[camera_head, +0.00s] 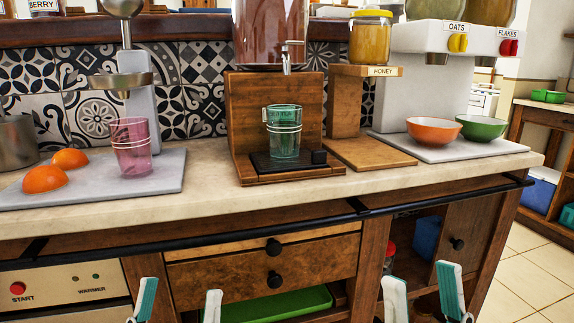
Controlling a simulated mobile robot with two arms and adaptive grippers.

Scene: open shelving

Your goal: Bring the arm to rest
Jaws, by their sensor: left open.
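My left gripper (178,303) shows at the bottom edge of the head view, left of centre. Its two pale fingertips stand well apart with nothing between them. My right gripper (423,296) shows at the bottom edge, right of centre. Its two fingertips are also apart and hold nothing. Both grippers appear low, in front of the counter's cabinet front. The rest of both arms is out of the picture.
The counter (210,205) bears a pink glass (131,150), orange halves (46,179), a green glass (284,135) on a dispenser stand, an orange bowl (433,131) and a green bowl (482,128). A dark rail (250,238) runs along its front. Floor shows at right.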

